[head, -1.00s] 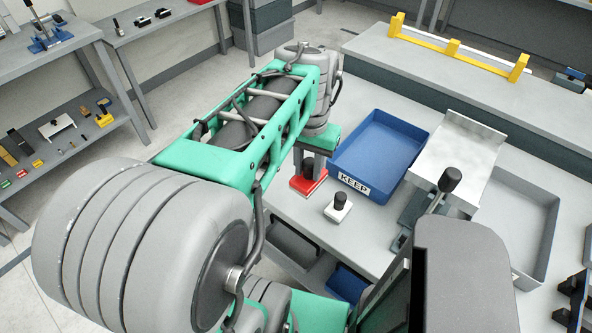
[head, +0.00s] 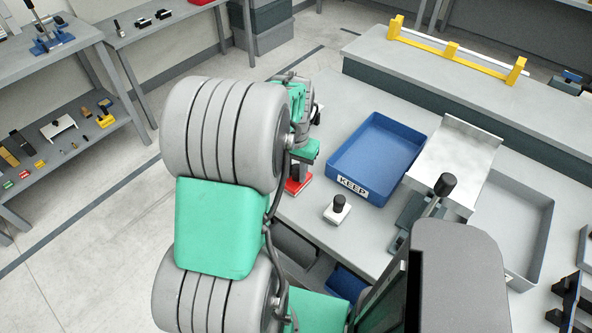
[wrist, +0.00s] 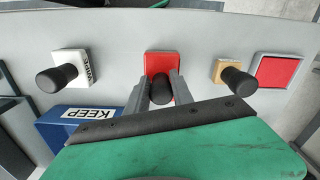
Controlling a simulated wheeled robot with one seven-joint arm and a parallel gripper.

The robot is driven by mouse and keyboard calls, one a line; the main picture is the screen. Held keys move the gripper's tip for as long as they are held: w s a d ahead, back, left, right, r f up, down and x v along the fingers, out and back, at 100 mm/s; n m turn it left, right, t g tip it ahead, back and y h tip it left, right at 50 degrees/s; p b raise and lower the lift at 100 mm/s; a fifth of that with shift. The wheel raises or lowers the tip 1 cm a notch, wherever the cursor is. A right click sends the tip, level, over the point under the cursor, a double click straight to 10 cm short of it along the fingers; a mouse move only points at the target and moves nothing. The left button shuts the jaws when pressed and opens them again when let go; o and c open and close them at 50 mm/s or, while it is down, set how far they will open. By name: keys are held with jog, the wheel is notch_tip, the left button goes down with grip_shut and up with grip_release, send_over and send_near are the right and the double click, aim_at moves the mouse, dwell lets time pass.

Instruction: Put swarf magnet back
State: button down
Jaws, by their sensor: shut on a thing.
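A red block (wrist: 160,65) with a black knob (wrist: 162,92) is at the middle of the wrist view, probably the swarf magnet. My gripper (wrist: 158,82) is shut on this knob, one grey finger on each side. In the head view the red block (head: 297,186) shows at the table's left edge, partly hidden by my arm. I cannot tell whether it touches the table. A red square pad with a grey rim (wrist: 278,71) lies to the right in the wrist view.
A white block with a black knob (head: 337,210) stands near the blue KEEP tray (head: 366,190). A tan block with a black knob (wrist: 231,72) sits between the red block and the pad. A metal chute (head: 455,165) and grey tray (head: 527,225) are further right.

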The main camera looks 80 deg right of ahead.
jog(key=c, duration=1.1)
grip_release()
jog(key=shift+f, duration=0.1)
notch_tip(320, 180, up, 12)
jog(key=w+a+r+n, duration=0.1)
jog(key=w+a+n, duration=0.5)
jog(key=w, duration=0.7)
jog(key=w+a+n+t+h, duration=0.1)
jog(key=w+a+n, duration=0.3)
jog(key=w+a, duration=0.7)
jog(key=w+a+f+n+t+y, duration=0.1)
jog(key=a+n, duration=0.9)
jog(key=a, duration=1.3)
jog(key=shift+w+a+f+t+b, duration=0.2)
jog(key=shift+a+f+t+b, duration=0.2)
jog(key=shift+t, duration=0.4)
